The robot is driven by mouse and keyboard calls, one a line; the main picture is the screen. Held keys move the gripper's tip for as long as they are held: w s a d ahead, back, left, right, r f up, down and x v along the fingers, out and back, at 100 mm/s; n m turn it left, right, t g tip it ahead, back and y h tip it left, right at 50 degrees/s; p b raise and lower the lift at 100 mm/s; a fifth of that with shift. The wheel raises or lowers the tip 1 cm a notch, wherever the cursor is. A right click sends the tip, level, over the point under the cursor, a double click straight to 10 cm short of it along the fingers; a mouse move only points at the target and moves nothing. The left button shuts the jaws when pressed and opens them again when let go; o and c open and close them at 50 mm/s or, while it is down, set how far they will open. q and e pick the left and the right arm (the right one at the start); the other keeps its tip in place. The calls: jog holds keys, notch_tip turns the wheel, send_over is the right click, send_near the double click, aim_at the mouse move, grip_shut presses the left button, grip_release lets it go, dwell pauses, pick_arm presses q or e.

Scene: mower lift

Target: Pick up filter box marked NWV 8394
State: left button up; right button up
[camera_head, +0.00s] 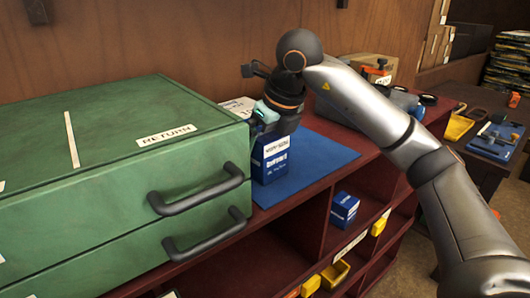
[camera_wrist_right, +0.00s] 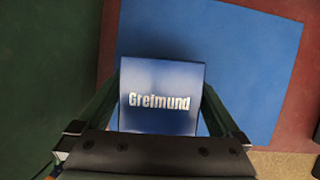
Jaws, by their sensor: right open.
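A blue and white filter box (camera_head: 271,158) stands upright on a blue mat (camera_head: 318,160), close to the green drawer cabinet. Its label is too small to read for certain. My right gripper (camera_head: 266,122) is right above it, pointing down. In the right wrist view the box's blue top (camera_wrist_right: 160,78) carries white lettering like "Greifmund". The open fingers lie along its left and right sides; I cannot tell whether they touch it. Another blue and white box (camera_head: 344,208) sits in a shelf compartment below. My left gripper is out of view.
The green cabinet (camera_head: 100,150) marked RETURN, with dark handles, stands close on the left. A wooden wall is behind. A cardboard box (camera_head: 372,66) and grey items stand behind my arm. Yellow bins (camera_head: 335,272) sit in the red shelf below. The mat's right part is clear.

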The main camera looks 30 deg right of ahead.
jog(key=shift+w+f, duration=0.2)
jog(key=shift+f, duration=0.3)
jog(key=shift+r, duration=0.1)
jog(key=c, duration=1.5)
